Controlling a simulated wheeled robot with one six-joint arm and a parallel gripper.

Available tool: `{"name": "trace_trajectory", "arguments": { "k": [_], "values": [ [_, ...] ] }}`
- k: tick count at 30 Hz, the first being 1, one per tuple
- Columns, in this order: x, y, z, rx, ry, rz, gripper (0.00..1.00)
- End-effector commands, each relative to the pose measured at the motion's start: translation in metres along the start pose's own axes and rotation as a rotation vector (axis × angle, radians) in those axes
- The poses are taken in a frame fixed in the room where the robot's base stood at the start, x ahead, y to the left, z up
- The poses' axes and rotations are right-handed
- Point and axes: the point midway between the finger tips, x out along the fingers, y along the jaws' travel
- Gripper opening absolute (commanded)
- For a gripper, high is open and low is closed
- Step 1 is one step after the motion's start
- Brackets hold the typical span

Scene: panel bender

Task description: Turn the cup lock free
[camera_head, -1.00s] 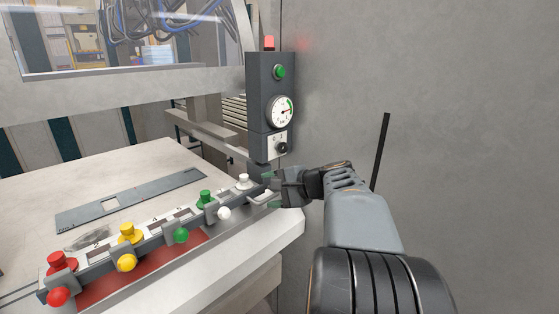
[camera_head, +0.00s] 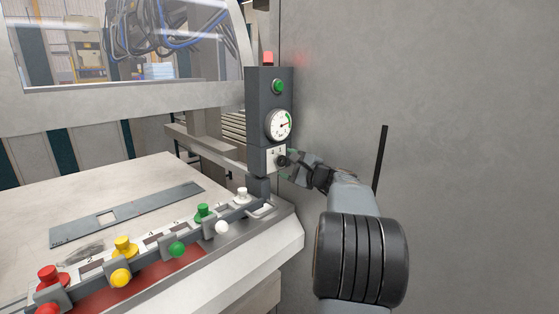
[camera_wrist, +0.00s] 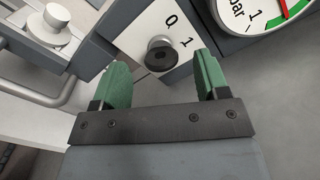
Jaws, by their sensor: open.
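A black round knob on a pale collar (camera_wrist: 161,54) stands out from a white plate (camera_wrist: 132,40) marked 0 and 1, on the dark control post (camera_head: 256,125). I cannot tell which mark the knob points to. No label names it as the cup lock. My gripper (camera_wrist: 161,62) is open, with its green fingers on either side of the knob in the wrist view. I cannot tell whether they touch it. In the head view my gripper (camera_head: 290,163) is at the plate, coming from the right, and partly hides the knob.
A bar gauge (camera_head: 279,124), a green button (camera_head: 278,86) and a red lamp (camera_head: 268,58) are above on the post. A row of coloured knobs, including a white one (camera_head: 241,194), lines the bench edge below left. A grey wall (camera_head: 440,120) stands close at right.

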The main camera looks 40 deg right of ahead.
Motion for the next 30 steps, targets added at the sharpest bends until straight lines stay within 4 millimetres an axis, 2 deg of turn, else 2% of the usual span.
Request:
{"name": "trace_trajectory", "arguments": {
  "k": [3,8,20,30],
  "values": [
    [0.017,0.000,-0.004,0.004,0.000,0.003,0.68],
    [0.029,0.000,-0.005,0.004,0.002,0.002,0.68],
    [0.028,0.000,0.010,-0.010,-0.001,-0.003,0.68],
    [0.029,0.001,0.006,-0.005,0.000,-0.001,0.36]
  ]
}}
